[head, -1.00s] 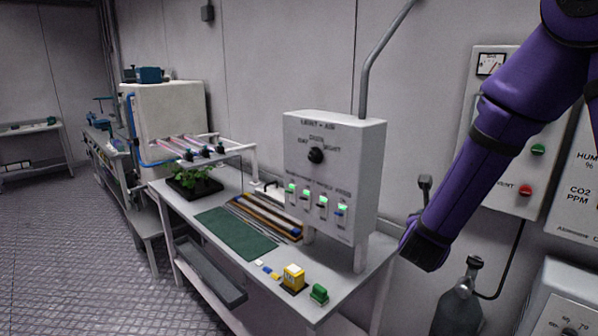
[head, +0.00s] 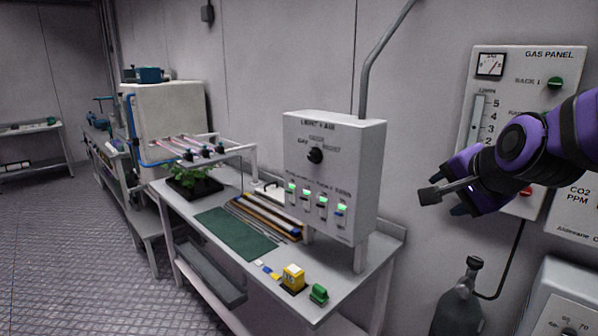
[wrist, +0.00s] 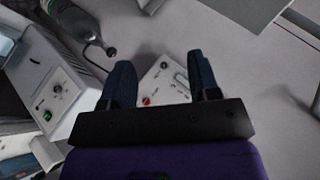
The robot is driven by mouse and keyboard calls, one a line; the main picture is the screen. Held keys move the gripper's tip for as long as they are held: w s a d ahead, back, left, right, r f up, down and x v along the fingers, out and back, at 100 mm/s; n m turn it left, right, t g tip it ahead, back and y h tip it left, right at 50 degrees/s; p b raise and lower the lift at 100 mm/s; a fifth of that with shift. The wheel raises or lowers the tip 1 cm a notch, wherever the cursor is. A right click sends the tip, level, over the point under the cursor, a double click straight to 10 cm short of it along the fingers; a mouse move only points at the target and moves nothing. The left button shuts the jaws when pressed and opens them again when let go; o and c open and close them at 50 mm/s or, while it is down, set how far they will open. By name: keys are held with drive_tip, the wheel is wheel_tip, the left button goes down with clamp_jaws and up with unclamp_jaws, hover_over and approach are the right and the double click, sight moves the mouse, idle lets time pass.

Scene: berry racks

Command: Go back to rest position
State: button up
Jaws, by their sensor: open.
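My gripper (head: 446,199) is at the right of the head view, on a purple arm. It is in front of the wall between the light and air box (head: 337,170) and the gas panel (head: 482,75). In the wrist view my gripper (wrist: 163,85) has its two dark fingers spread apart with nothing between them. It touches nothing that I can see. Part of the gas panel is hidden behind my arm.
A bench (head: 350,284) holds a green mat (head: 237,233), a plant tray (head: 190,190), a yellow box (head: 293,278) and a green block (head: 318,294). A grey gas bottle (head: 459,312) stands below my gripper. Open floor (head: 100,270) lies to the left.

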drive_tip(key=s+d+r+n+g, duration=0.1)
drive_tip(key=s+d+n+g, duration=0.1)
drive_tip(key=s+n, duration=0.4)
drive_tip(key=s+d+n+g+h, duration=0.1)
drive_tip(key=s+n, duration=0.4)
drive_tip(key=s, duration=0.7)
drive_tip(key=shift+d+r+n+g, duration=0.4)
drive_tip(key=shift+d+g, duration=0.1)
drive_tip(key=shift+g, duration=0.4)
drive_tip(key=shift+w, duration=0.1)
idle(0.4)
